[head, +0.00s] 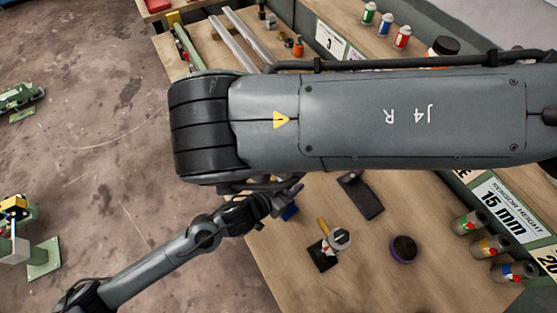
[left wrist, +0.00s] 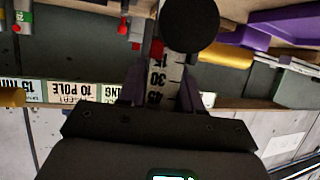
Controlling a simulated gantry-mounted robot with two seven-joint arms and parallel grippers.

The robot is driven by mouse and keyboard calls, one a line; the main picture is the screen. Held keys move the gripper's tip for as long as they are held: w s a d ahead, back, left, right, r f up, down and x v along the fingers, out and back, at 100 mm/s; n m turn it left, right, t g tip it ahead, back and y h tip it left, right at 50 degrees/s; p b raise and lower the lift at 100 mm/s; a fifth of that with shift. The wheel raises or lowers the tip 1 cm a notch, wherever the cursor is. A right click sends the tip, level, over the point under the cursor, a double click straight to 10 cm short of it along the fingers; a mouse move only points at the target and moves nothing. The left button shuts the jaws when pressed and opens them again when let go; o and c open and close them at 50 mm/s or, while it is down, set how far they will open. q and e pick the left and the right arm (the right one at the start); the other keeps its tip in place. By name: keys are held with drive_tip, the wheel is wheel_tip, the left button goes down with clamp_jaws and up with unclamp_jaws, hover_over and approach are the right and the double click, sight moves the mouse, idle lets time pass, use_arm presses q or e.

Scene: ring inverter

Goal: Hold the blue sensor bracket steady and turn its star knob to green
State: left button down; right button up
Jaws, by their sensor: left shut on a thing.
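In the head view my left arm reaches in from the lower left, and its gripper (head: 284,198) is at the bench's near left edge. A small blue part, seemingly the sensor bracket (head: 289,213), shows at its jaws, mostly hidden. In the left wrist view the gripper (left wrist: 163,88) is shut, with a white strip marked 15, 30, 45 (left wrist: 158,80) between its fingers. A dark round disc (left wrist: 190,25) is just beyond; I cannot tell if it is the star knob. No green mark on a knob can be made out. My right arm crosses the head view; its gripper is not visible.
On the bench (head: 300,275) are a black plate (head: 360,195), a yellow-handled part on a black base (head: 323,257) and a dark puck with a purple rim (head: 403,249). Several cans stand at the right. My right arm hides the bench's middle.

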use_arm(q)
drive_tip(key=c, duration=0.7)
unclamp_jaws()
